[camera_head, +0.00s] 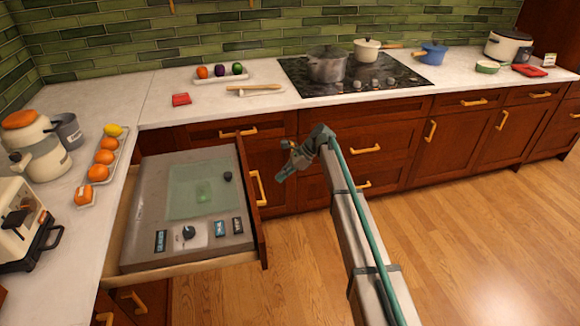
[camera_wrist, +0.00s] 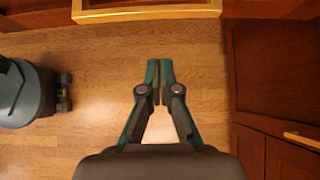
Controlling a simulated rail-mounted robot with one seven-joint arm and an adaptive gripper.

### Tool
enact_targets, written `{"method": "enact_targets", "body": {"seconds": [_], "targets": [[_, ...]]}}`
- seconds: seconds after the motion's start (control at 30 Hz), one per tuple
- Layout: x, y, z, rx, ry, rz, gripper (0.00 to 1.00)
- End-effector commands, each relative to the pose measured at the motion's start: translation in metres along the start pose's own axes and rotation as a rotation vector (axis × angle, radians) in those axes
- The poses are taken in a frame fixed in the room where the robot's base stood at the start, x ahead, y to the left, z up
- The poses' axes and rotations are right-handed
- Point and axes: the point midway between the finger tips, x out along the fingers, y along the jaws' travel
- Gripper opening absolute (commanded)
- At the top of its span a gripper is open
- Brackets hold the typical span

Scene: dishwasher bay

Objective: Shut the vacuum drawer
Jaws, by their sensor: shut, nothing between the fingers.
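The vacuum drawer (camera_head: 257,215) stands pulled out from the left counter. It holds a grey vacuum unit (camera_head: 150,215) with a greenish clear lid, a dial and small labels. The drawer's wooden front faces right. My gripper (camera_head: 282,176) is just right of the drawer front, apart from it in the picture. In the wrist view my gripper (camera_wrist: 159,66) is shut and empty, fingertips together above the floor. A wooden front with a long yellow handle (camera_wrist: 147,12) crosses the top of that view, beyond the fingertips; it looks like the drawer's front.
Cabinets with yellow handles (camera_head: 365,149) line the back, and cabinet fronts (camera_wrist: 270,80) rise at right in the wrist view. Oranges on a tray (camera_head: 119,152) and appliances stand on the left counter. The wooden floor (camera_head: 470,240) at right is clear.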

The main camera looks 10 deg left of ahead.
Motion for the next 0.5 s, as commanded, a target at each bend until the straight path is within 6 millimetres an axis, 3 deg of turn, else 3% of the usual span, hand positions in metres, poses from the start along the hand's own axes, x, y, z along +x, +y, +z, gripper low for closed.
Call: {"method": "enact_targets", "body": {"seconds": [0.1, 0.3, 0.5], "targets": [[0.022, 0.001, 0.002, 0.0, 0.0, 0.002, 0.0], [0.038, 0.001, 0.022, -0.001, 0.0, 0.001, 0.0], [0.045, 0.0, 0.028, 0.0, 0.001, -0.001, 0.0]]}}
